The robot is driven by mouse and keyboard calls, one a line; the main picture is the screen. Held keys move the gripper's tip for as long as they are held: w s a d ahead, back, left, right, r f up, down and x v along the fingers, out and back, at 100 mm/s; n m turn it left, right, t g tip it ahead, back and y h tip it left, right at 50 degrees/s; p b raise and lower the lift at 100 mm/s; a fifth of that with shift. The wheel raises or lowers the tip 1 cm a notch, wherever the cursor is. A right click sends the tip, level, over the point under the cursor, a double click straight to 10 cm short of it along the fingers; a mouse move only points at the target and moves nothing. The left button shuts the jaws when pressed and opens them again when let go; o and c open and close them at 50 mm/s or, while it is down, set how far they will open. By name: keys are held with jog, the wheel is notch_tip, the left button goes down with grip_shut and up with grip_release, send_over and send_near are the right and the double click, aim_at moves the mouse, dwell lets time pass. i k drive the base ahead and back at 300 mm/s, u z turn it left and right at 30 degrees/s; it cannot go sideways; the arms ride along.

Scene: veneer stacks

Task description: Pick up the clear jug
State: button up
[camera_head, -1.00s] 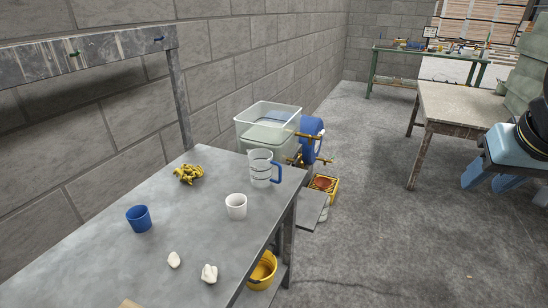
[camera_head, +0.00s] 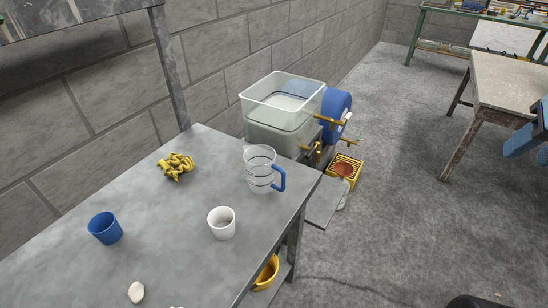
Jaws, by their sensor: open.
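The clear jug (camera_head: 260,169) stands upright on the grey metal table (camera_head: 150,240), near its far right corner. It is see-through with dark markings, and its blue handle points right. Nothing touches it. My gripper is not in view; only blue parts that look like my arm show at the right edge.
A white cup (camera_head: 222,223) stands in front of the jug. A blue cup (camera_head: 105,228), yellow crumpled gloves (camera_head: 176,166) and a white lump (camera_head: 136,292) lie further left. A clear bin (camera_head: 283,98) and a blue reel (camera_head: 336,112) stand behind the table. Open floor (camera_head: 410,200) lies right.

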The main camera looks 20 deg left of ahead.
aim_at(259, 160)
jog(key=z, duration=0.95)
jog(key=i, duration=0.1)
jog(key=u, duration=2.85)
jog(key=k, duration=0.55)
jog(key=u, duration=0.2)
jog(key=i, duration=0.55)
jog(key=z, duration=0.1)
